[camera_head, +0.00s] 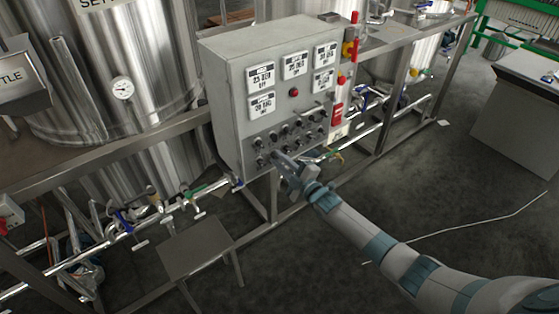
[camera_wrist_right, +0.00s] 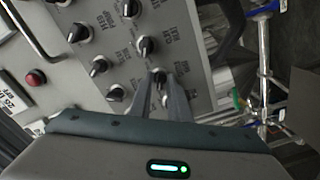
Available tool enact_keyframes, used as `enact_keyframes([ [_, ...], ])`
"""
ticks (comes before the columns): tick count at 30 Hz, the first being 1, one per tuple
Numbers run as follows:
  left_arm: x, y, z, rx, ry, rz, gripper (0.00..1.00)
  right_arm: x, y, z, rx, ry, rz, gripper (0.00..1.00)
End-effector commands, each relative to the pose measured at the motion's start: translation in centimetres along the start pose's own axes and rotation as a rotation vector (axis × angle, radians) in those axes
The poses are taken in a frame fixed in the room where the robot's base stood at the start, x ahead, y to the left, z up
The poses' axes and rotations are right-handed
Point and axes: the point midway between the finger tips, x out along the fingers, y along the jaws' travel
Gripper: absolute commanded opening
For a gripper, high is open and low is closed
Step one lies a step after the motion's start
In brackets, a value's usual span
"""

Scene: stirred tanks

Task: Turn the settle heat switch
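The grey control panel (camera_head: 222,105) carries several rows of small black rotary switches. My right gripper (camera_head: 281,160) is at the panel's lower edge, by the bottom switches. In the right wrist view its two fingers (camera_wrist_right: 159,88) are apart, pointing at the panel, with a black switch (camera_wrist_right: 158,75) at or between the tips. I cannot tell whether they touch it. Other switches (camera_wrist_right: 145,46) sit close by. My left gripper is out of view.
A red button (camera_wrist_right: 35,78) and several digital displays (camera_head: 261,77) are on the panel. A steel tank (camera_head: 110,75) with a gauge stands left. Pipes and valves (camera_head: 195,192) run below the panel. A small metal stand (camera_head: 195,248) stands in front. Floor at right is mostly clear.

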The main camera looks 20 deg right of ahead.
Motion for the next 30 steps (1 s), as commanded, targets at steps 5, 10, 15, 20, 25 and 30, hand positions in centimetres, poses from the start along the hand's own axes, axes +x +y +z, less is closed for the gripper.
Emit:
enact_keyframes([
  [5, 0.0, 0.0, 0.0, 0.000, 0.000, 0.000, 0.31, 0.0, 0.0, 0.0, 0.000, 0.000, -0.001, 0.00],
  [10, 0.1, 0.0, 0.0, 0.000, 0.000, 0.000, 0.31, 0.0, -0.1, 0.0, 0.010, 0.000, -0.001, 0.00],
  [15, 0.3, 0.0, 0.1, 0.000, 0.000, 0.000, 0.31, 0.0, -0.1, 0.0, 0.052, 0.000, 0.000, 0.00],
  [20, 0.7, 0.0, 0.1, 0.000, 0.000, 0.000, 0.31, 0.0, -0.2, 0.1, 0.130, 0.000, -0.001, 0.00],
  [25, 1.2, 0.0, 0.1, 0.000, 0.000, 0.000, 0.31, 0.0, -0.2, 0.1, 0.250, 0.000, -0.001, 0.00],
  [30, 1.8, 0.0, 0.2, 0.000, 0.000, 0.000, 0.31, -0.1, -0.2, 0.1, 0.388, 0.000, -0.001, 0.00],
])
